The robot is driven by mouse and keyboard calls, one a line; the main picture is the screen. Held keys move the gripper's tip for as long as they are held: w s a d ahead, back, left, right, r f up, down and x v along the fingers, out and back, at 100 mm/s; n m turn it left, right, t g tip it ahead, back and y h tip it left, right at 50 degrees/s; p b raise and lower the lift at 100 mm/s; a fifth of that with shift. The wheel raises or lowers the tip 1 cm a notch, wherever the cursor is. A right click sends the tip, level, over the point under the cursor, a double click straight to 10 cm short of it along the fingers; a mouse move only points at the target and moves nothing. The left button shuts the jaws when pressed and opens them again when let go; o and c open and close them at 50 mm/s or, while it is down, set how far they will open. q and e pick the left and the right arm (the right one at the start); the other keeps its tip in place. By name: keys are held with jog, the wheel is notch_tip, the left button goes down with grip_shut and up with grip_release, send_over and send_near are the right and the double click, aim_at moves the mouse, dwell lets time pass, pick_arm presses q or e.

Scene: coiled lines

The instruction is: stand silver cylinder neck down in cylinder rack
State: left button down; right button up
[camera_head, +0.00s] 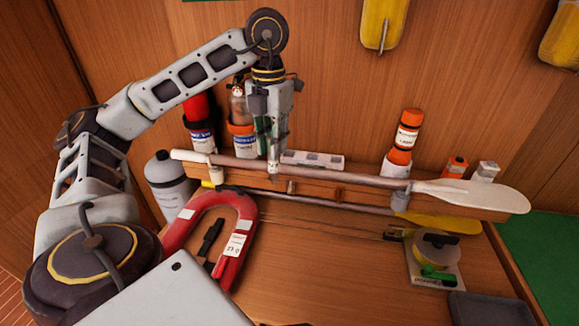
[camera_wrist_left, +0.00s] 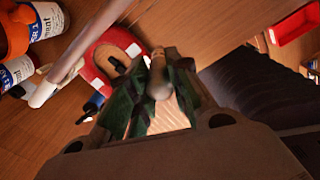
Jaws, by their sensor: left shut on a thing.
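My left gripper (camera_head: 272,150) reaches down from above at the back shelf, behind the white paddle's shaft. It is shut on the silver cylinder (camera_head: 273,164), whose lower end shows below the fingers. In the left wrist view the silver cylinder (camera_wrist_left: 159,82) sits between the green-padded fingers (camera_wrist_left: 152,98), its narrower end pointing away from the camera. A pale grey block with openings along it, which looks like the cylinder rack (camera_head: 313,160), lies on the shelf just right of the gripper, apart from it. My right gripper is not in view.
The paddle (camera_head: 470,194) lies along the shelf front. Labelled bottles (camera_head: 201,138) and an orange flare-like canister (camera_head: 405,137) stand along the shelf. The middle tabletop is mostly clear.

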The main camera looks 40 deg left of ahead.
pick_arm(q)
jog(key=shift+m, duration=0.7)
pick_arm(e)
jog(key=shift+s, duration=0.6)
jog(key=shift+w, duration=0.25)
pick_arm(q)
jog(key=shift+w+a, duration=0.3)
jog(key=shift+w, duration=0.2)
jog(key=w+a+f+p, duration=0.1)
jog(key=w+a, duration=0.3)
jog(key=w, duration=0.3)
jog(key=w+a+f+p, duration=0.1)
jog(key=w+a+p, duration=0.1)
jog(key=w+a, duration=0.2)
jog(key=w, duration=0.3)
jog(key=shift+w+f, duration=0.15)
jog(key=shift+w, duration=0.2)
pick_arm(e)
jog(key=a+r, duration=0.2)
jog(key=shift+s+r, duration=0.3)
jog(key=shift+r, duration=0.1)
pick_arm(q)
jog(key=shift+f, duration=0.15)
